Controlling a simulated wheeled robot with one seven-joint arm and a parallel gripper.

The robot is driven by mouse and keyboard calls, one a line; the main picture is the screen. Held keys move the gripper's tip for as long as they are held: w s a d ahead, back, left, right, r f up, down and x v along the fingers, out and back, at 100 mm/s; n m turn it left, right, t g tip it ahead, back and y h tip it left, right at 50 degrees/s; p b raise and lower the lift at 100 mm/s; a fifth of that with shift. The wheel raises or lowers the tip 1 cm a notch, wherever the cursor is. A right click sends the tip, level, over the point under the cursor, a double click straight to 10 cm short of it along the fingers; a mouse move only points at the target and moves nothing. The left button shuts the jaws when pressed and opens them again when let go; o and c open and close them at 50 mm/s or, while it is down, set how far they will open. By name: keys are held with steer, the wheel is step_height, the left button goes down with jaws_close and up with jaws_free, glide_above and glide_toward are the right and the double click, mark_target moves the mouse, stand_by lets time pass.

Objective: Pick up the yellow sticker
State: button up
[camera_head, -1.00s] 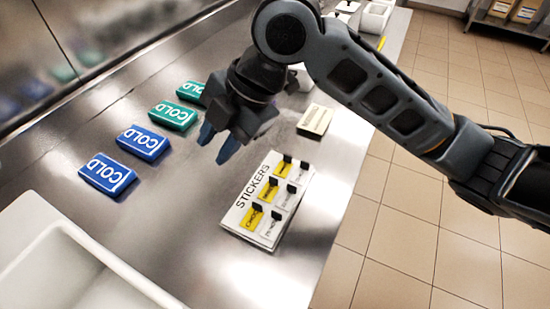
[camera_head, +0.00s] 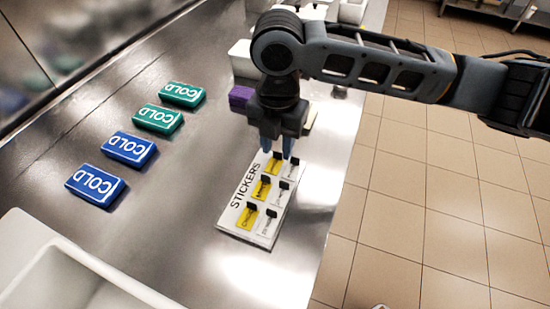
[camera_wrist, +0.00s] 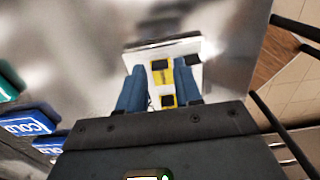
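The white board marked STICKERS (camera_head: 232,217) lies on the metal counter. It holds a column of yellow stickers with black tabs, at the far end (camera_head: 273,165), in the middle (camera_head: 261,188) and at the near end (camera_head: 247,217). White stickers with black tabs stand beside them. My gripper (camera_head: 278,152) points down over the far end of the board, its two blue fingers apart. In the wrist view, yellow stickers (camera_wrist: 161,76) show between the open fingers (camera_wrist: 156,85). Nothing is held. I cannot tell how high the fingertips are above the board.
Two blue COLD packs (camera_head: 95,185) and two green COLD packs (camera_head: 182,95) lie left on the counter. A purple block (camera_head: 240,95) is behind my gripper. A white bin (camera_head: 60,265) is front left. The counter's edge is right of the board.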

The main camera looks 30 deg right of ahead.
steer(key=shift+f, duration=0.75)
steer(key=shift+c, duration=0.3)
steer(key=c, duration=0.5)
steer(key=shift+c, duration=0.2)
steer(key=shift+r, duration=0.15)
